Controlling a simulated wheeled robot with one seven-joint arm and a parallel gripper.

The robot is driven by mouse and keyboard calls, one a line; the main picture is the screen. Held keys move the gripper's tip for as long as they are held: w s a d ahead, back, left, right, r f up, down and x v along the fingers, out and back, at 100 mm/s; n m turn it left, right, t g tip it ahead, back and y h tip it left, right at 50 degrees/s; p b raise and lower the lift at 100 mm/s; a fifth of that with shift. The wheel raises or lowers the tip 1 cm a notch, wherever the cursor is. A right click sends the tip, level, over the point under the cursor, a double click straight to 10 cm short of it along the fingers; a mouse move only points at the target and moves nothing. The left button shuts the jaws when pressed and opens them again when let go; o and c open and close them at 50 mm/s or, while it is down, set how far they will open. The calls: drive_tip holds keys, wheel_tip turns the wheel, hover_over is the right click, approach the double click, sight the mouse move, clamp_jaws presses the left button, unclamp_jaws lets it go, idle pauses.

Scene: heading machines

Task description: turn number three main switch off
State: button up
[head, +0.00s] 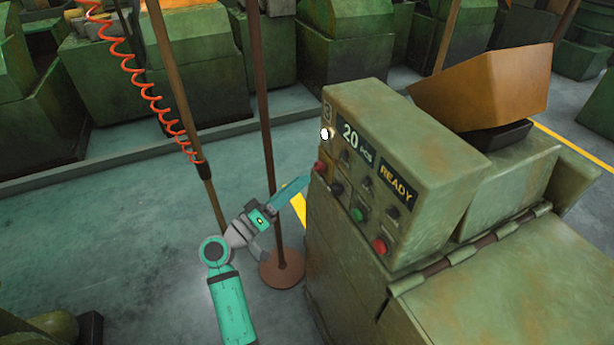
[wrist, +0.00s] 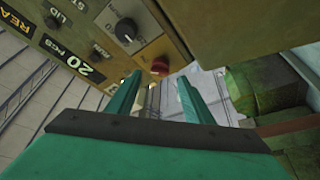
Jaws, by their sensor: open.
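The green machine's control panel (head: 372,170) stands right of centre in the head view. A black rotary knob (wrist: 126,31) on a pale dial plate is in the wrist view, with a red button (wrist: 159,66) beside it. They appear to be the knob (head: 336,189) and red button (head: 319,167) at the panel's left end in the head view. I cannot read a main-switch label. My gripper (wrist: 160,78) is open and empty; its tips point at the panel's left end (head: 306,179). The red button shows between and beyond the tips; contact cannot be told.
The panel also bears small knobs, a green button (head: 357,214), another red button (head: 380,246) and a white round knob or lamp (head: 324,133). A brown pole on a round base (head: 282,268) stands close behind my gripper. Open floor (head: 90,230) lies left.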

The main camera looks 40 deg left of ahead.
sight(319, 168)
drive_tip(key=shift+x, duration=1.95)
drive_tip(key=shift+c, duration=0.4)
drive_tip(key=c, duration=1)
drive_tip(key=shift+o, duration=0.2)
